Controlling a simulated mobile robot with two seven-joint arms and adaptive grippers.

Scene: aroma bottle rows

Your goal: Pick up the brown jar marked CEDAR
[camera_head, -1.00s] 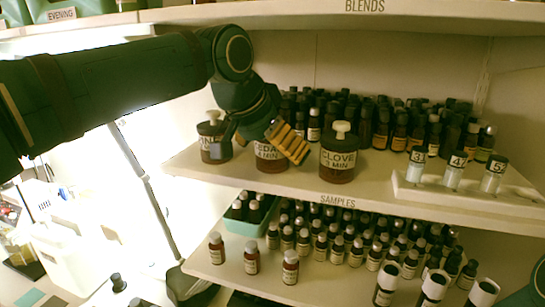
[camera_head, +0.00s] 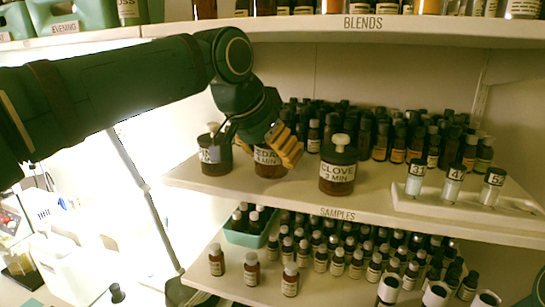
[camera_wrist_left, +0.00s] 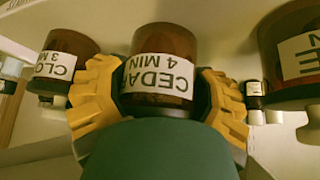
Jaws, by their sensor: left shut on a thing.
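The brown CEDAR jar (camera_head: 268,162) is in the middle of the left part of the shelf, between two similar jars. My left gripper (camera_head: 262,140) comes down from above and is shut on it, hiding its top. In the left wrist view the CEDAR jar (camera_wrist_left: 160,70) appears upside down, its label reading CEDAR 4 MIN, between the two yellow finger pads of the gripper (camera_wrist_left: 160,100). The jar looks slightly raised from the shelf, though the gap beneath it is hard to see. My right gripper is not in view.
The CLOVE jar (camera_head: 338,168) stands close on the right and another brown jar (camera_head: 215,158) close on the left. Rows of dark bottles (camera_head: 390,140) fill the back. A white rack (camera_head: 455,205) holds numbered vials at right. The BLENDS shelf (camera_head: 440,27) overhangs above.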

